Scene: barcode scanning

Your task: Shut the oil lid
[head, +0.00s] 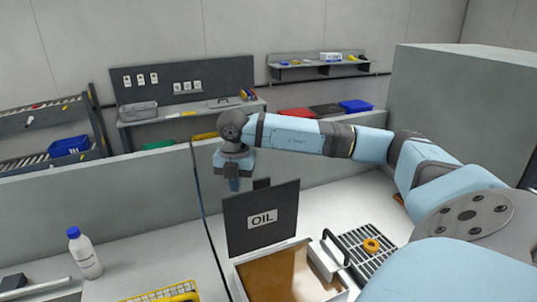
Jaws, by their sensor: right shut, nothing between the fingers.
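The oil lid (240,232) is a dark panel with a white "OIL" label and a small tab on its top edge. It stands open, nearly upright, at the back edge of the oil tank. The tank (235,268) has a pale rim and brown oil inside. My right gripper (233,186) points down at the far side of the lid, just above and left of its top tab. It is shut and empty. Whether it touches the lid is hard to tell. My left gripper is out of view.
A white bottle (85,255) and yellow basket (172,294) are at left. A low wall (110,205) runs behind.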

